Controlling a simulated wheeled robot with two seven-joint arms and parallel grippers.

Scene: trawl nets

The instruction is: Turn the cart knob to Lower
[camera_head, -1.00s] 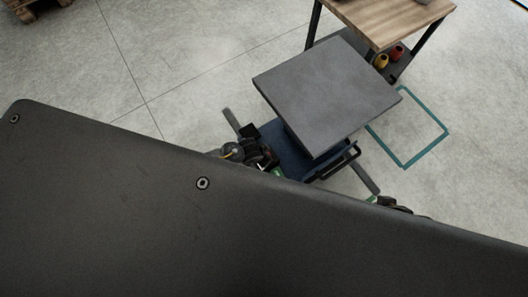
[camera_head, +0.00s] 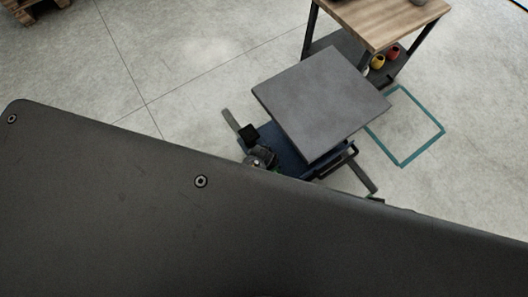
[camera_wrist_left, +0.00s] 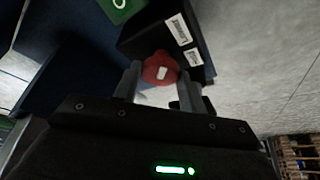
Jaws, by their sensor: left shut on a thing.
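The cart (camera_head: 320,105) stands ahead, with a flat grey top over a dark blue base. A black box (camera_head: 248,135) sits at its left side. In the left wrist view, the red knob (camera_wrist_left: 153,66) with a white mark is on a black panel (camera_wrist_left: 150,38) bearing two white labels. My left gripper (camera_wrist_left: 158,78) is shut on the knob, a finger on each side. In the head view my own dark body hides most of the left arm. My right gripper does not show.
A wooden-topped table (camera_head: 385,18) with a low shelf stands behind the cart, holding small red and yellow items. A teal square outline (camera_head: 403,163) marks the floor to the cart's right. A pallet (camera_head: 35,8) lies far left. The floor at left is clear.

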